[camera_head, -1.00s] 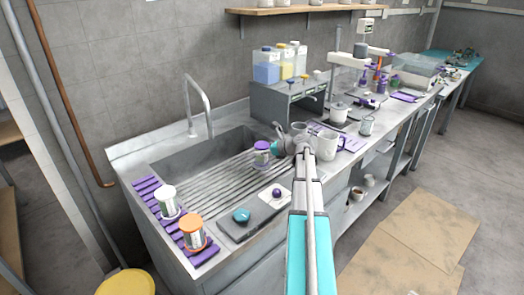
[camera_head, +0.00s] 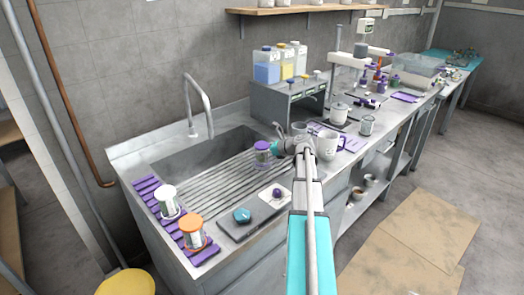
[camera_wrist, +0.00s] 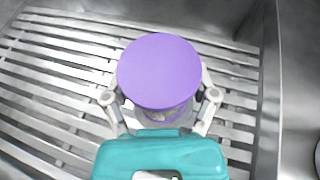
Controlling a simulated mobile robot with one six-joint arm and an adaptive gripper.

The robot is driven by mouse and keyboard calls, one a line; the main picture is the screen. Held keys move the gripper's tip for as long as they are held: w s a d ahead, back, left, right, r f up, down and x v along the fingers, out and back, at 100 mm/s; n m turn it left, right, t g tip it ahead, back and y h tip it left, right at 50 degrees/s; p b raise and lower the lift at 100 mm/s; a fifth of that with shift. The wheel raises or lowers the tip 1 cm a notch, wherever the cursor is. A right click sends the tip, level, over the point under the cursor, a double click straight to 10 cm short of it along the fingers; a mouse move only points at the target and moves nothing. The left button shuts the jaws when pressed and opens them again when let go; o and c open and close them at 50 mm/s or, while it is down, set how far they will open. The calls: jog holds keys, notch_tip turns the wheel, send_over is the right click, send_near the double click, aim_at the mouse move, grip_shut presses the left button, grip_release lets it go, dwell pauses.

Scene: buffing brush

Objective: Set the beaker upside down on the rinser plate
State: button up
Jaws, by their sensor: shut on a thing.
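My gripper (camera_wrist: 160,112) is shut on a purple-topped container (camera_wrist: 158,72), its fingers on either side below the flat round purple top. In the head view this container (camera_head: 262,158) is upright over the slatted metal rack of the sink; I cannot tell whether it touches the slats. Its body is mostly hidden under the top in the wrist view. I cannot tell whether it is the beaker. A clear glass vessel (camera_head: 366,125) stands on the counter at right. No rinser plate is clearly identifiable; a dark flat plate (camera_head: 232,234) lies at the sink's front edge.
The slatted rack (camera_head: 215,172) spans the sink beside the tap (camera_head: 205,112). A white-topped jar (camera_head: 168,203) and an orange-topped jar (camera_head: 193,236) stand on purple slats at left. A teal round object (camera_head: 242,215) sits on the dark plate. A white mug (camera_head: 328,145) stands behind my arm.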

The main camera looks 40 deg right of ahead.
jog(key=shift+f+b, duration=0.45)
dwell(0.4)
jog(key=o, duration=1)
jog(key=shift+o, duration=0.2)
jog(key=shift+r, duration=0.1)
